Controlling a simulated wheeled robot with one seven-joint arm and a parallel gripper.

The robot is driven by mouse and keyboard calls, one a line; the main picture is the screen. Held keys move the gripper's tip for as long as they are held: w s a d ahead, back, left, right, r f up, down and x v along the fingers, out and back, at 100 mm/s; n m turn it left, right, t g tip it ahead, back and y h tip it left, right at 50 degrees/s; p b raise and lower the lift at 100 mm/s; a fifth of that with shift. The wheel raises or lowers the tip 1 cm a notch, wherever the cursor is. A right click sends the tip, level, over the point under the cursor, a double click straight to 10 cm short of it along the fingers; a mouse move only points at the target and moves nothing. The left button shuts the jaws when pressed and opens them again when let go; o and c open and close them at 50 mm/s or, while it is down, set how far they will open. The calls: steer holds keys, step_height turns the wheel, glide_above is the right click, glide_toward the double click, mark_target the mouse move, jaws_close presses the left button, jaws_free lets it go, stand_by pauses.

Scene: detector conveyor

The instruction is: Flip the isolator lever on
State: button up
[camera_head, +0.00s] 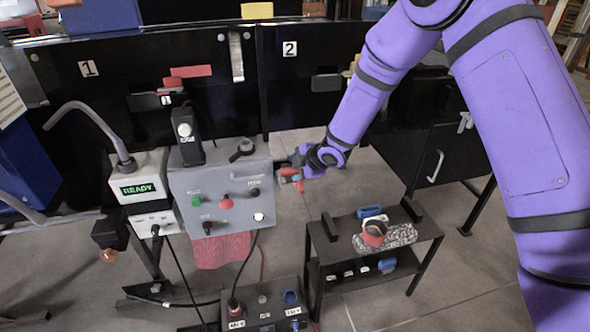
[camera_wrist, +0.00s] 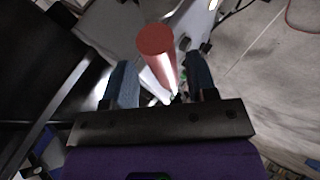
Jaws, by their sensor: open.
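The isolator lever has a red grip (camera_head: 289,172) and stands off the right side of the grey control box (camera_head: 215,180). In the wrist view the red grip (camera_wrist: 158,45) points toward the camera, with a pale shaft behind it. My gripper (camera_head: 298,167) is at the lever, just right of the box. In the wrist view my gripper (camera_wrist: 160,78) is open, with one blue-grey finger on each side of the lever. The lever appears between the fingers without being clamped. I cannot tell whether either finger touches it.
A display reading READY (camera_head: 143,189) stands to the left. A small black stand (camera_head: 335,250) with several parts is below right. Cables hang under the box.

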steer(key=v, duration=0.9)
steer(key=s+d+r+m+t+h, duration=0.1)
steer(key=s+d+r+m+h, duration=0.35)
steer(key=d+r, duration=0.6)
steer(key=s+d+r+m+t+h, duration=0.1)
steer(key=s+d+r+m+h, duration=0.1)
steer(key=s+d+r+m, duration=0.65)
steer(key=s+d+r+m+g, duration=0.1)
steer(key=s+d+r+m, duration=0.1)
steer(key=s, duration=0.5)
steer(key=s+d+r+m+g, duration=0.1)
steer(key=s+d+r+m, duration=0.2)
steer(key=s, duration=0.4)
steer(key=s+d+r+m, duration=0.3)
steer(key=s+m, duration=0.1)
steer(key=s, duration=0.4)
steer(key=shift+d+r+m+g, duration=0.25)
steer(key=shift+r+m+g, duration=0.05)
steer(key=shift+m+g, duration=0.1)
steer(key=shift+w, duration=0.1)
